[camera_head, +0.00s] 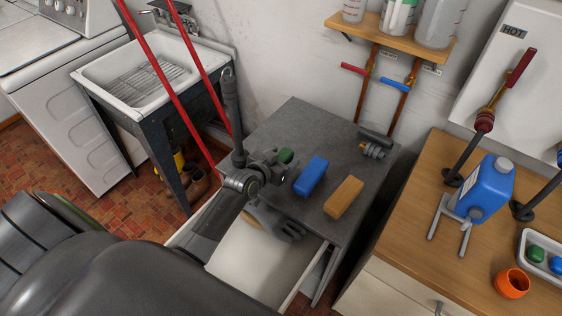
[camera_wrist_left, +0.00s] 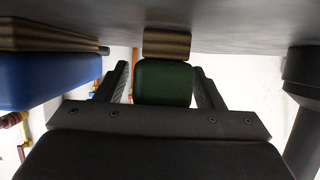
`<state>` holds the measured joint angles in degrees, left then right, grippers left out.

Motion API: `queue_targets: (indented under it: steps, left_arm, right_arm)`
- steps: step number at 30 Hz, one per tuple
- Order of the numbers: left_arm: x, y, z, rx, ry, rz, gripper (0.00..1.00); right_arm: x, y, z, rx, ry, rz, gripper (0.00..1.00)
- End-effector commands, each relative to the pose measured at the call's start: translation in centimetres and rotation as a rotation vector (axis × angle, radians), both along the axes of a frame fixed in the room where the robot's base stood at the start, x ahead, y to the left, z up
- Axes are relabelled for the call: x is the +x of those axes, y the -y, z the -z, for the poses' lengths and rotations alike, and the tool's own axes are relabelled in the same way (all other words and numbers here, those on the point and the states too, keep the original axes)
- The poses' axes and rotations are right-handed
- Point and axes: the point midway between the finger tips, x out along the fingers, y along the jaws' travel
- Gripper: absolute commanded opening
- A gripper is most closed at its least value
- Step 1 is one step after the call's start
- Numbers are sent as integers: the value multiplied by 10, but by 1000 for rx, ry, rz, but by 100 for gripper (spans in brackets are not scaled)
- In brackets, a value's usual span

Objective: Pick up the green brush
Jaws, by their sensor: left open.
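The green brush (camera_head: 286,155) is on the grey worktop, partly hidden behind my left gripper (camera_head: 270,165) in the head view. In the left wrist view the green brush (camera_wrist_left: 163,83) shows a dark green block with brown bristles against the grey surface. My left gripper (camera_wrist_left: 162,88) is open, with one finger on each side of the green block. White gaps show between the block and the fingers. My right gripper is not in view.
A blue brush (camera_head: 311,176) and a tan brush (camera_head: 344,197) lie right of the green one. A dark nozzle-like item (camera_head: 375,145) lies at the back right. Below the worktop, an open drawer (camera_head: 245,262) has grey gloves (camera_head: 280,222) at it.

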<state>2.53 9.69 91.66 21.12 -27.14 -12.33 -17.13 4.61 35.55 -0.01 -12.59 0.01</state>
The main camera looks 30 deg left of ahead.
Motion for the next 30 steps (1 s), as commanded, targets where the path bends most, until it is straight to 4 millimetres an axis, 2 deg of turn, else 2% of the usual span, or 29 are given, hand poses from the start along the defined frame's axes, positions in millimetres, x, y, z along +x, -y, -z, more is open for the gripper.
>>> queue_targets:
  steps: [2,14,23,26,30]
  left_arm:
    - [0,0,0,0,0,0,62]
    - [0,0,0,0,0,0,12]
    - [0,0,-6,1,3,0,12]
    - [0,0,-18,2,5,1,12]
    - [0,0,-44,4,7,2,12]
  right_arm:
    - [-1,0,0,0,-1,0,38]
    - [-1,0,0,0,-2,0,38]
    - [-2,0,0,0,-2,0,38]
    - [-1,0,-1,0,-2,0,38]
    - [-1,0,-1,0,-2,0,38]
